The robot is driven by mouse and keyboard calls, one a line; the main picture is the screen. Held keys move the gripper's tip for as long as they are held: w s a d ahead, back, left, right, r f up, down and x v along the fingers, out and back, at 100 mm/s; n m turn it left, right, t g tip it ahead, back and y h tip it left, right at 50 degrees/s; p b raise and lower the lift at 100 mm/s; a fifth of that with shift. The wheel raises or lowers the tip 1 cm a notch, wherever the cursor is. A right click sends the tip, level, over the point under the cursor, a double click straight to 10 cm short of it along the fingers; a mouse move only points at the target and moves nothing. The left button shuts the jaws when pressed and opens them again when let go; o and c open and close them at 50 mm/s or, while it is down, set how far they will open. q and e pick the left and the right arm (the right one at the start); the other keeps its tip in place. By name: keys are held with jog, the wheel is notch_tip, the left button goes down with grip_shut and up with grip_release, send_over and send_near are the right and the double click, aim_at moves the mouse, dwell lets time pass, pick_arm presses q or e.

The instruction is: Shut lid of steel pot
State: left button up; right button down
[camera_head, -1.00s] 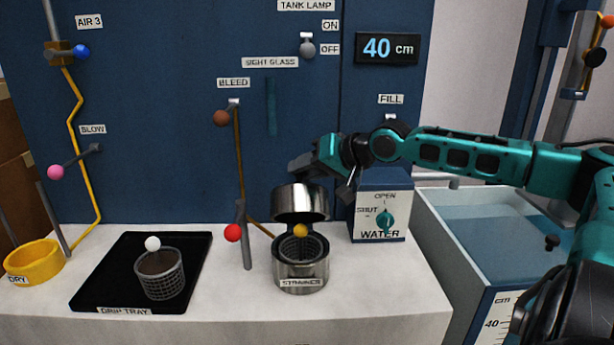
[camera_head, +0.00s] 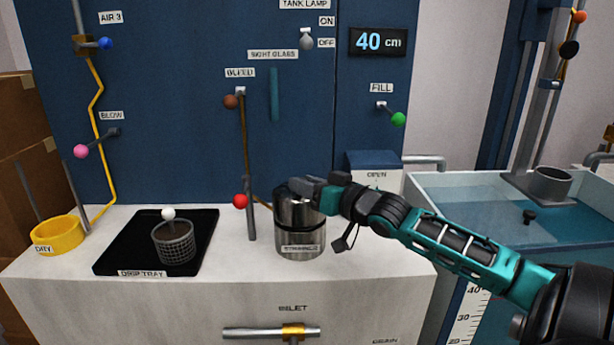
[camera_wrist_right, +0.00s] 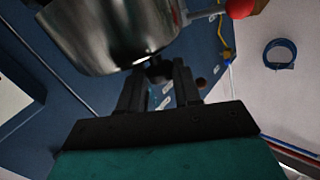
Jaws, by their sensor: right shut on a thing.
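The steel pot (camera_head: 300,244), labelled STRAINER, stands on the white counter. Its tall steel lid (camera_head: 300,212) is directly over the mouth, level, with a thin dark line between them; I cannot tell if it is fully seated. My right gripper (camera_head: 302,187) is at the top of the lid, reaching in from the right. In the right wrist view, the fingers (camera_wrist_right: 158,82) are shut on a dark knob (camera_wrist_right: 158,68) beside the shiny lid (camera_wrist_right: 112,38). The pot's inside is hidden. My left gripper is not in view.
A red-knobbed lever (camera_head: 240,201) stands close to the pot's left. A black drip tray (camera_head: 115,255) holds a mesh basket (camera_head: 175,242) further left, beside a yellow ring (camera_head: 55,236). The WATER box (camera_head: 374,160) is behind my arm; a water tank (camera_head: 470,215) is at right.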

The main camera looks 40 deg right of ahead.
jog(key=shift+s+a+f+n+t, duration=0.3)
jog(key=shift+f+t, duration=0.1)
jog(key=shift+f, duration=0.05)
jog(key=shift+s+a+f+n, duration=0.1)
jog(key=shift+s+f+n, duration=0.05)
jog(key=shift+f+n, duration=0.15)
jog(key=c, duration=0.8)
grip_release()
jog(key=shift+s, duration=0.1)
jog(key=s, duration=0.4)
jog(key=s+p, duration=0.1)
jog(key=s, duration=0.3)
jog(key=s+d, duration=0.1)
jog(key=s, duration=0.3)
jog(key=shift+s+f, duration=0.3)
jog(key=shift+s, duration=0.05)
